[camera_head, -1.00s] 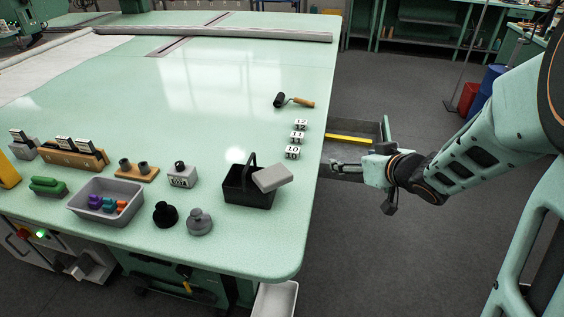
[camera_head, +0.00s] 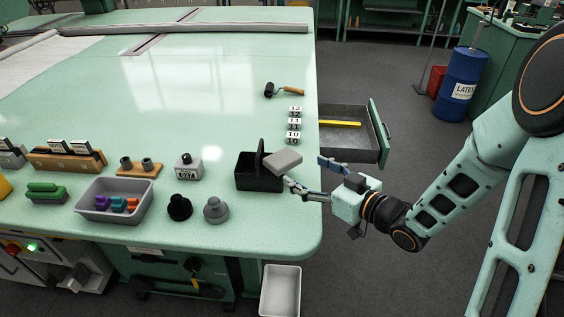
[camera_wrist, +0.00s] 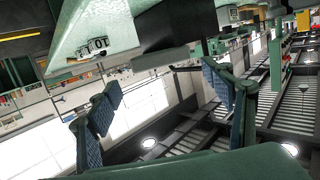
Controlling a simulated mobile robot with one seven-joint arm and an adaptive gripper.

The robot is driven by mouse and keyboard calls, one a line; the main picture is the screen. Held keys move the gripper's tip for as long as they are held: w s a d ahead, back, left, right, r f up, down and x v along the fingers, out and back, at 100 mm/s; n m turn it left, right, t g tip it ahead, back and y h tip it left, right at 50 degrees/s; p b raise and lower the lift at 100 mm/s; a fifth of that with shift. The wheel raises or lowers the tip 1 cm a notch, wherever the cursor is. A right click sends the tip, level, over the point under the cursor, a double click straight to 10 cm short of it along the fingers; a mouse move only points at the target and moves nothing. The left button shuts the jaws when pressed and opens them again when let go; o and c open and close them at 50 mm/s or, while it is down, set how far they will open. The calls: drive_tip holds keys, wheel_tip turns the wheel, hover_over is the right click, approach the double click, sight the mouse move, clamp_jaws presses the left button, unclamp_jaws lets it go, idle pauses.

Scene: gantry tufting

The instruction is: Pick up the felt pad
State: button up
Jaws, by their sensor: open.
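The felt pad is probably the light grey block (camera_head: 284,162) lying tilted on the right rim of a black basket (camera_head: 258,181) with an upright handle. The basket stands near the table's right edge. My gripper (camera_head: 311,175) is open and empty, just right of the pad, with its fingers pointing left toward it. In the wrist view, the two spread blue-grey fingers (camera_wrist: 165,88) show below a grey slab (camera_wrist: 160,61), which seems to be the pad. The dark basket (camera_wrist: 172,25) shows behind it. I see no contact with the pad.
Number blocks (camera_head: 294,125) and a roller (camera_head: 283,90) lie behind the basket. An open drawer (camera_head: 350,143) juts out behind my gripper. A white bin (camera_head: 281,290) is below.

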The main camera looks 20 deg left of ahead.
sight(283, 157)
drive_tip(key=x, duration=0.9)
drive_tip(key=shift+a+f, duration=0.15)
drive_tip(key=shift+a, duration=0.15)
drive_tip(key=c, duration=0.8)
